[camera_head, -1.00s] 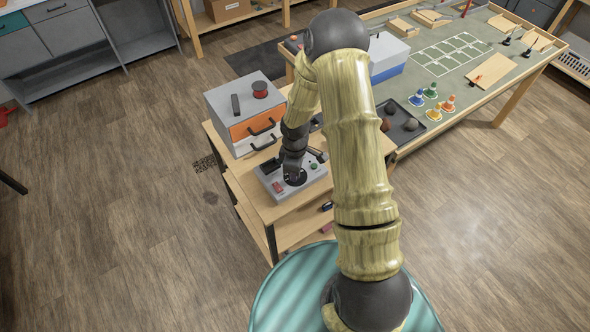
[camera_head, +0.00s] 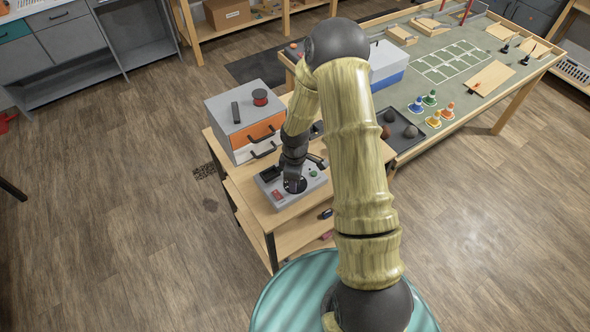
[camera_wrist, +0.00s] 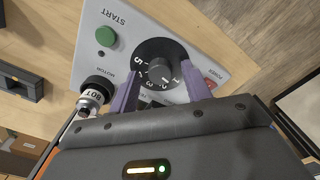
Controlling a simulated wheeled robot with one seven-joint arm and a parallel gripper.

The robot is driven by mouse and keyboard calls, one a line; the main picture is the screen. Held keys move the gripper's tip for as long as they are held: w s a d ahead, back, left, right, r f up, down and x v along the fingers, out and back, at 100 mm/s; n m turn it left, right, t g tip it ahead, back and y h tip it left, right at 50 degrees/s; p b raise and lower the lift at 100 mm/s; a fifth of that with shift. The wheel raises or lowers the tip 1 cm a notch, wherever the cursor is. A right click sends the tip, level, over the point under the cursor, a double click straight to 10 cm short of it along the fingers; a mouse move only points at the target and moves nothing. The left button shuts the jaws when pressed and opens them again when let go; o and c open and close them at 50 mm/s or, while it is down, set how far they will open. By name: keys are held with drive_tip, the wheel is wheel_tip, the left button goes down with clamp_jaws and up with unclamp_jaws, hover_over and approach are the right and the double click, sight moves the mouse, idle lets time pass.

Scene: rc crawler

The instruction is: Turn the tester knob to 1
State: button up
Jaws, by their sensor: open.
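The grey tester (camera_head: 269,184) sits on the small wooden bench, and my gripper (camera_head: 294,185) is over it, pointing down. In the wrist view the tester's panel (camera_wrist: 185,30) shows a round black knob (camera_wrist: 156,52) with white digits from 1 to 5 on its dial. The 1 is at the lower right and the 5 at the left. I cannot tell which digit the knob points to. My gripper (camera_wrist: 159,72) is open, with its two purple fingers on either side of the dial's near part. I cannot tell whether they touch the knob.
The panel has a green START button (camera_wrist: 105,36) and a red part (camera_wrist: 211,83) by the POWER label. A drawer box (camera_head: 240,112) is behind the tester; a worktable (camera_head: 450,85) with small cones is at right.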

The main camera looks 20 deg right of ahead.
wheel_tip(320, 180, up, 17)
drive_tip(key=b, duration=0.1)
drive_tip(key=shift+r+b, duration=0.15)
drive_tip(key=shift+b, duration=0.2)
idle(0.5)
drive_tip(key=s+r+m+t, duration=0.1)
drive_tip(key=s+r+m, duration=0.1)
drive_tip(key=s+m, duration=0.4)
drive_tip(key=s+r+m+t, duration=0.1)
drive_tip(key=s+r+m, duration=0.1)
drive_tip(key=s+m, duration=0.4)
drive_tip(key=s, duration=0.3)
drive_tip(key=shift+r+m+t, duration=0.3)
drive_tip(key=shift+r+m, duration=0.05)
drive_tip(key=shift+m, duration=0.05)
drive_tip(key=shift+d, duration=0.1)
